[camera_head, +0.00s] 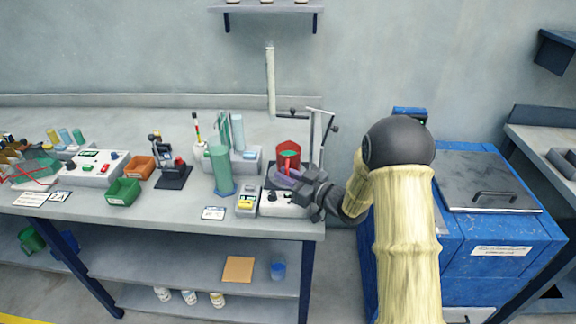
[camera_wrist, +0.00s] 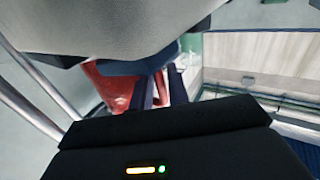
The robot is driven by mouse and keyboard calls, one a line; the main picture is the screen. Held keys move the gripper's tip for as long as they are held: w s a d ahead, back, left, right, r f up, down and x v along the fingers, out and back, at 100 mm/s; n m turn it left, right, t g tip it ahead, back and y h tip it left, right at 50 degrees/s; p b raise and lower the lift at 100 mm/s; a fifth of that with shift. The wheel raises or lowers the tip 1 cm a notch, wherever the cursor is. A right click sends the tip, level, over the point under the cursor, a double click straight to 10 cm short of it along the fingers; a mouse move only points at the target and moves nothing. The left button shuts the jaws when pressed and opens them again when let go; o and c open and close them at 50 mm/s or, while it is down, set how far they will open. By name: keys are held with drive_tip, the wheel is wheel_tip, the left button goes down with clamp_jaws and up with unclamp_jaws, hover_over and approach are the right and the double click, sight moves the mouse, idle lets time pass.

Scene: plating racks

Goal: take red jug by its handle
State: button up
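The red jug (camera_head: 289,150) stands upright near the front right of the workbench, with something green showing inside its top. Its handle (camera_head: 287,165) faces the front, towards my gripper (camera_head: 284,176). My gripper reaches in from the right, low at the handle side of the jug. In the wrist view the jug (camera_wrist: 112,90) shows as a red surface just left of the two dark fingers (camera_wrist: 156,90). The fingers lie close together there. The fingertips and handle are partly hidden, so I cannot tell whether the fingers are around the handle or touching it.
A metal stand (camera_head: 316,140) rises right behind the jug. A grey control box (camera_head: 277,205) lies in front, below my gripper. A green cylinder (camera_head: 221,170) stands to the left. A blue cabinet (camera_head: 490,230) is right of the bench.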

clamp_jaws()
drive_tip(key=shift+r, duration=0.15)
wheel_tip(320, 180, up, 10)
drive_tip(key=shift+f, duration=0.1)
idle(0.3)
idle(0.3)
